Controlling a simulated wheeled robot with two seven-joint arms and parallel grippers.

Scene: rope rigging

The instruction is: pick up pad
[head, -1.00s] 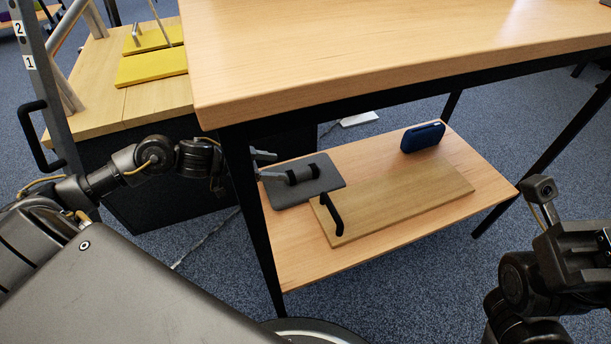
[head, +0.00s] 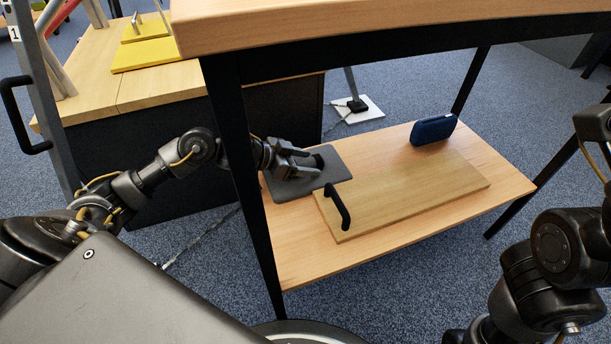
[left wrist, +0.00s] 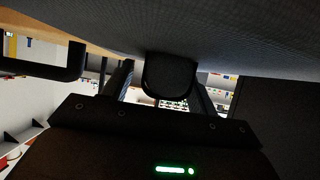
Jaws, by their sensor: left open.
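The pad (head: 298,187) is a flat dark grey plate with a dark grip on top, lying on the left end of the lower shelf. My left gripper (head: 308,162) is open just over the pad, its fingers to either side of the grip. In the left wrist view the pad's dark underside or face (left wrist: 230,45) fills the top, and the black grip (left wrist: 168,75) stands between the two open fingers (left wrist: 160,92). I cannot tell whether the fingers touch it. My right arm shows at the right, but its fingers are out of frame.
The lower shelf (head: 300,262) also bears a wooden board (head: 410,195) with a black handle (head: 338,206) close beside the pad, and a blue case (head: 433,130) at the back. A black table leg (head: 245,180) stands before my left forearm. The tabletop (head: 350,22) overhangs the shelf.

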